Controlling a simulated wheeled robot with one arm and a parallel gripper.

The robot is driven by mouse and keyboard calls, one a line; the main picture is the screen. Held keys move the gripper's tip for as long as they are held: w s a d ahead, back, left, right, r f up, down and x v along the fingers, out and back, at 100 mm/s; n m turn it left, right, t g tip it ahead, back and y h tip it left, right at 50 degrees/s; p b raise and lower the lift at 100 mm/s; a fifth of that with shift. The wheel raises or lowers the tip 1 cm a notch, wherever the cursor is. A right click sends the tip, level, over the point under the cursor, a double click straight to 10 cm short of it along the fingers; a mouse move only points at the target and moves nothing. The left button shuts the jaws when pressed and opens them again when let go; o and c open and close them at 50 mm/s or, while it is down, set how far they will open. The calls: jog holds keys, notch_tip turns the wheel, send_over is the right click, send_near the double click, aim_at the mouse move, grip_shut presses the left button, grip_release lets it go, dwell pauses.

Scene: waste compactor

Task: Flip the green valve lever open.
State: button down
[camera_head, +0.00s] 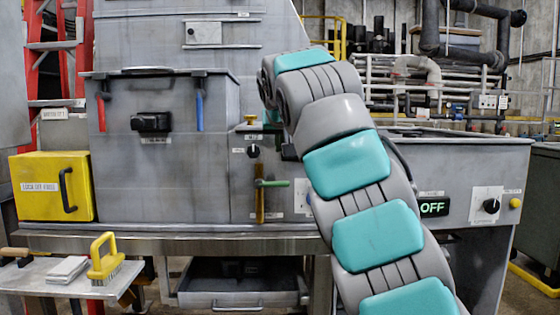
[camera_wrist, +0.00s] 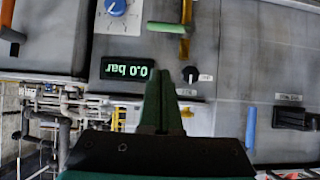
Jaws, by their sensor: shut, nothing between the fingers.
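The green valve lever (camera_head: 272,183) lies roughly level in the head view, pointing right from a vertical brass-coloured pipe (camera_head: 260,205) on the grey machine front. The wrist view is upside down; there the lever (camera_wrist: 166,27) points left from the pipe (camera_wrist: 185,45), near the top. My gripper (camera_wrist: 161,76) shows from below in the wrist view, its two dark green fingers together and empty. The fingertips appear below the lever in the picture, apart from it, near the "0.0 bar" display (camera_wrist: 127,69). In the head view my arm hides the gripper.
A black knob (camera_head: 254,151) sits just above the lever. A blue handle (camera_head: 200,111) and black latch (camera_head: 151,122) are farther left. A yellow lockout box (camera_head: 52,187) and a side table with a brush (camera_head: 105,262) stand at left. An "OFF" display (camera_head: 433,208) is right.

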jog(key=p, duration=0.2)
send_over(273, 183)
jog(key=s+d, duration=0.2)
notch_tip(273, 183, down, 5)
jog(key=shift+w+a+f+b, duration=0.15)
jog(key=shift+f+b, duration=0.5)
jog(key=shift+f, duration=1.35)
jog(key=shift+f, duration=0.15)
jog(key=shift+f+y+b, duration=0.1)
jog(key=shift+y+b, duration=0.2)
jog(key=shift+b, duration=0.25)
